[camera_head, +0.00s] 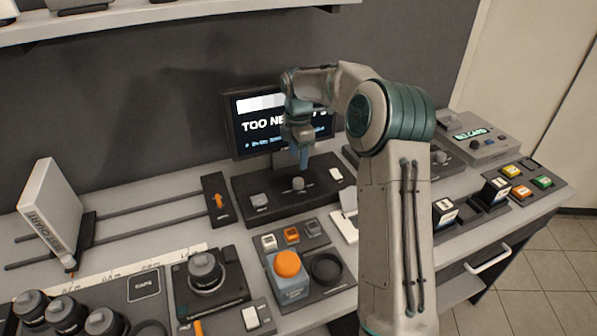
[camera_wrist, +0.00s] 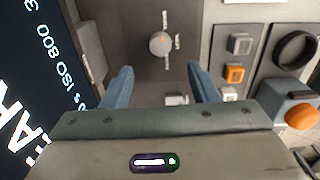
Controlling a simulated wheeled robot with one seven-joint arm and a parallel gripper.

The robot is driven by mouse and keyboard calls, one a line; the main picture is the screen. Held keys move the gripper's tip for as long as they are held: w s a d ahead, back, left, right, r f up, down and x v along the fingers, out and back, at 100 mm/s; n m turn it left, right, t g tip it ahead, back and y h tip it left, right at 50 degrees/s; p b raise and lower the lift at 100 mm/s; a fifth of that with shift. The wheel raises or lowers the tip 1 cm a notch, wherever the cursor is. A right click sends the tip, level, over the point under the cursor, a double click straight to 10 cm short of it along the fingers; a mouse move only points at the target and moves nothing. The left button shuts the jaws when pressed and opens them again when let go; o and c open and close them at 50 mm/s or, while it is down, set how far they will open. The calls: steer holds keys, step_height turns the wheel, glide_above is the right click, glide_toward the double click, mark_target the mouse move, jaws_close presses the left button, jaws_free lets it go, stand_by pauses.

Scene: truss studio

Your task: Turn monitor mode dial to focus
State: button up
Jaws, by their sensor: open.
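The monitor (camera_head: 250,125) stands at the back and shows text starting "TOO NE", partly hidden by my arm. A dark control panel (camera_head: 240,188) lies in front of it, with a round grey dial (camera_head: 298,184) near its middle. In the wrist view the dial (camera_wrist: 160,44) has small labels around it, too small to read. My gripper (camera_head: 303,160) is above the panel near the dial, fingers pointing down. In the wrist view the fingers (camera_wrist: 160,78) are apart, and the dial lies beyond their tips. Nothing is between them except a small light block (camera_wrist: 177,100) seen below.
A button box with an orange dome (camera_head: 287,264) stands in front of the panel. A rail with an orange-arrow block (camera_head: 217,200) lies to the left. A lens (camera_head: 205,270) sits front left. Coloured buttons (camera_head: 512,171) and a labelled console (camera_head: 480,140) are at the right.

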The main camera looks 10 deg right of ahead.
steer(key=shift+r, duration=2.4)
steer(key=s+a+r+m+t+h, duration=0.1)
steer(key=s+r+m, duration=0.3)
steer(key=s, duration=0.5)
steer(key=s+r+m+t, duration=0.1)
steer(key=s+r+m, duration=0.1)
steer(key=s+m, duration=0.5)
steer(key=s+f+m, duration=0.2)
steer(key=s+m, duration=0.2)
steer(key=s, duration=0.6)
steer(key=s+d+f+m+t+y, duration=0.1)
steer(key=s+m, duration=0.4)
steer(key=s, duration=0.5)
steer(key=shift+s+f, duration=0.35)
steer(key=shift+f, duration=0.55)
steer(key=shift+d, duration=0.1)
